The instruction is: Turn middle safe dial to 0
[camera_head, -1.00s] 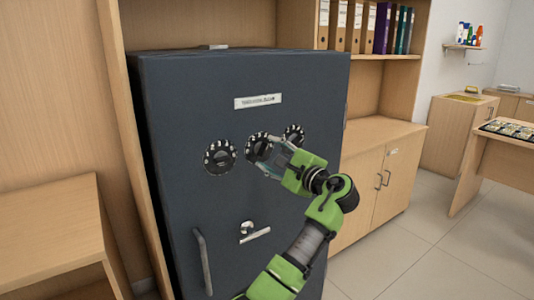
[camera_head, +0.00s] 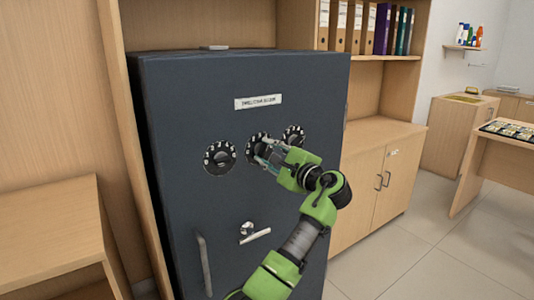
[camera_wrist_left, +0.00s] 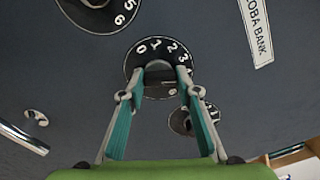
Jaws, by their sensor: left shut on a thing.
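The middle safe dial (camera_head: 257,140) is a black disc with white numbers, between the left dial (camera_head: 220,158) and the right dial (camera_head: 293,136) on the dark safe door. My left gripper (camera_head: 264,156) is shut on the middle dial's knob. In the left wrist view, the fingers of my left gripper (camera_wrist_left: 163,74) straddle the knob of the middle dial (camera_wrist_left: 158,54). The numbers 0, 1, 2 and 3 show along its far rim; its near part is hidden by the fingers. My right gripper is not in view.
The dark safe (camera_head: 180,100) has a door handle (camera_head: 203,262) and a small lever (camera_head: 255,236) below the dials. A wooden cabinet (camera_head: 365,200) stands to its right, a low wooden shelf (camera_head: 50,215) to its left. Open floor lies at the right.

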